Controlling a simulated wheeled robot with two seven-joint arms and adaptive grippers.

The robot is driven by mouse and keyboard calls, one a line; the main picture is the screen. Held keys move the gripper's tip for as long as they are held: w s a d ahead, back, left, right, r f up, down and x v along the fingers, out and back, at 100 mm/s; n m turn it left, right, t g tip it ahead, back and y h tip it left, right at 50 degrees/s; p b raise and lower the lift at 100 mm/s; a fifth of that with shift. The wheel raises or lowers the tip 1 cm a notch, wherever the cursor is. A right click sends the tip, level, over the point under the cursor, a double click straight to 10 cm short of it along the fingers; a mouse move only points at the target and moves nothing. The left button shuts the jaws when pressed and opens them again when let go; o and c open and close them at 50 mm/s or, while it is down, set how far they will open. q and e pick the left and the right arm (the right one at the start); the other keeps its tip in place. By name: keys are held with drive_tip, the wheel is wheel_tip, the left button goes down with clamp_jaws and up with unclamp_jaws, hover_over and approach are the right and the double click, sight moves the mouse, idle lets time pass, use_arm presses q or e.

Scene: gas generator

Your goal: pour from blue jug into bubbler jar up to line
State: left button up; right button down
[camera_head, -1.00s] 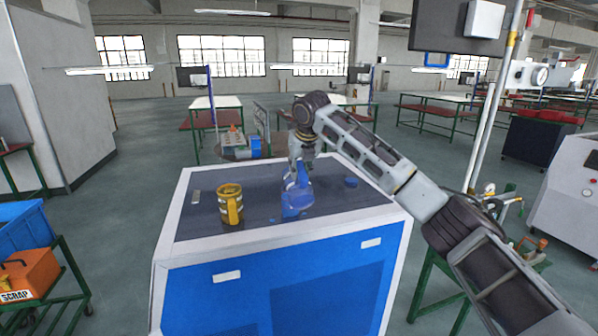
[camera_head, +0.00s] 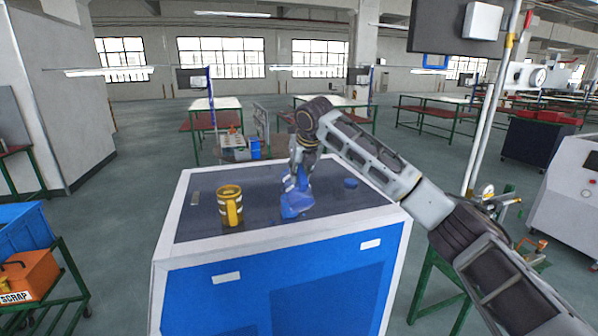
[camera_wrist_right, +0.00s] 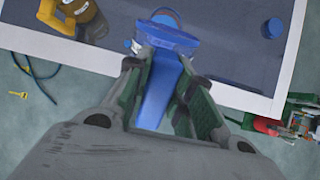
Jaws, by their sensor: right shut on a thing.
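The blue jug (camera_head: 296,204) is over the top of the blue and white cabinet (camera_head: 205,228). My right gripper (camera_head: 301,176) is shut on its handle. In the right wrist view the jug (camera_wrist_right: 172,32) lies just beyond the fingertips, its long blue handle (camera_wrist_right: 160,88) between my right fingers (camera_wrist_right: 166,75). The jug looks tilted in the head view; whether it touches the cabinet top, I cannot tell. I cannot make out the bubbler jar clearly; a small pale piece (camera_wrist_right: 134,45) shows beside the jug in the wrist view. No liquid stream is visible. My left gripper is out of view.
A small round blue cap (camera_head: 350,183) lies to the right, also in the wrist view (camera_wrist_right: 274,27). The cabinet top's back left is mostly clear. An orange scrap box (camera_head: 28,276) is lower left.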

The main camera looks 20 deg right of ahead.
sight(304, 194)
drive_tip(key=shift+s+f+t, duration=0.6)
drive_tip(key=shift+f+t, duration=0.15)
drive_tip(key=shift+t, duration=0.05)
drive_tip(key=shift+s+f+t+b, duration=0.15)
drive_tip(key=shift+f+t+b, duration=0.25)
drive_tip(key=shift+b, duration=0.8)
drive_tip(key=shift+s+f+t+b, duration=0.25)
drive_tip(key=shift+f+t+b, duration=0.15)
drive_tip(key=shift+b, duration=1.9)
drive_tip(key=shift+s+d+f+t+b, duration=0.1)
drive_tip(key=shift+s+f+t+b, duration=0.15)
drive_tip(key=shift+f+t+b, duration=0.5)
drive_tip(key=shift+s+f+t+b, duration=0.2)
drive_tip(key=shift+f+t+b, duration=0.25)
drive_tip(key=shift+b, duration=0.6)
drive_tip(key=shift+f, duration=0.2)
drive_tip(key=shift+s+f+b, duration=0.1)
drive_tip(key=shift+b, duration=0.3)
drive_tip(key=shift+t, duration=0.3)
